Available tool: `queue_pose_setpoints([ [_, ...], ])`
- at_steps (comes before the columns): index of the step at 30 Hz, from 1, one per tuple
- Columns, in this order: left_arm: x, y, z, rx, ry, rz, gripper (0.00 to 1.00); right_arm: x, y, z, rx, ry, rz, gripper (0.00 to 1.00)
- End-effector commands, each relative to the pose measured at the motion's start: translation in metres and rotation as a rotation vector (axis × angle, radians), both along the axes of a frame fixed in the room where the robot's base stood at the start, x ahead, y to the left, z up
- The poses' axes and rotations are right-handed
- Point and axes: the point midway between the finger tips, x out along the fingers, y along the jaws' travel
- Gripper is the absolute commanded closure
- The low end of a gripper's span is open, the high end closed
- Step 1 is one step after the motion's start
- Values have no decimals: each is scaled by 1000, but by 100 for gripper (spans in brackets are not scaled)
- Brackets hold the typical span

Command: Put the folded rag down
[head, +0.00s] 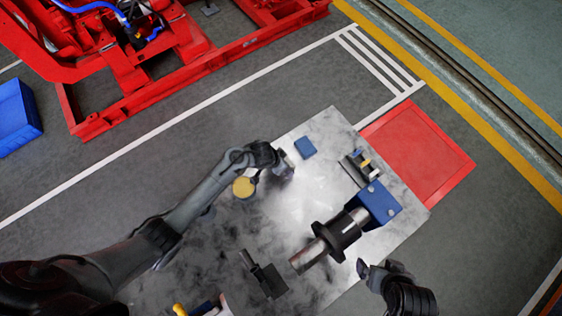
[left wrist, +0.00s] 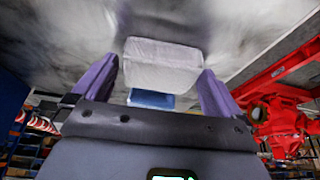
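The folded rag (left wrist: 162,66) is a pale, whitish bundle between the two purple fingers of my left gripper (left wrist: 160,85) in the left wrist view. It fills the gap between the fingers, which look shut on it. In the head view my left gripper (head: 285,170) is low over the grey metal table (head: 325,125), and the rag is mostly hidden by it. I cannot tell whether the rag touches the tabletop. My right gripper (head: 376,270) is at the table's right front edge, apart from the rag; its opening is unclear.
A blue block (head: 305,147) lies just beyond my left gripper. A yellow round item (head: 243,187) is beside my left wrist. A shaft with a black flange (head: 338,236), a blue block-like fixture (head: 380,202) and small tools (head: 266,279) occupy the table's right and front.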

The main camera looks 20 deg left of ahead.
Motion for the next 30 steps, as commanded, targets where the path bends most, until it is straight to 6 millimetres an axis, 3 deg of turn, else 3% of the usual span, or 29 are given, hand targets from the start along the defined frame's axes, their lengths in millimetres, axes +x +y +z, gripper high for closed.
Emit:
queue_pose_setpoints([
  [8,0,0,-1,0,-1,0,0,0,0,-2,-2,0,1,0],
  [13,0,-1,-8,0,0,-1,0,0,0,-14,-1,0,1,0],
  [24,-26,11,59,-4,0,0,0,0,2,11,7,0,-4,0],
  [30,-36,16,84,-3,0,-1,0,0,2,21,8,-1,-5,0],
])
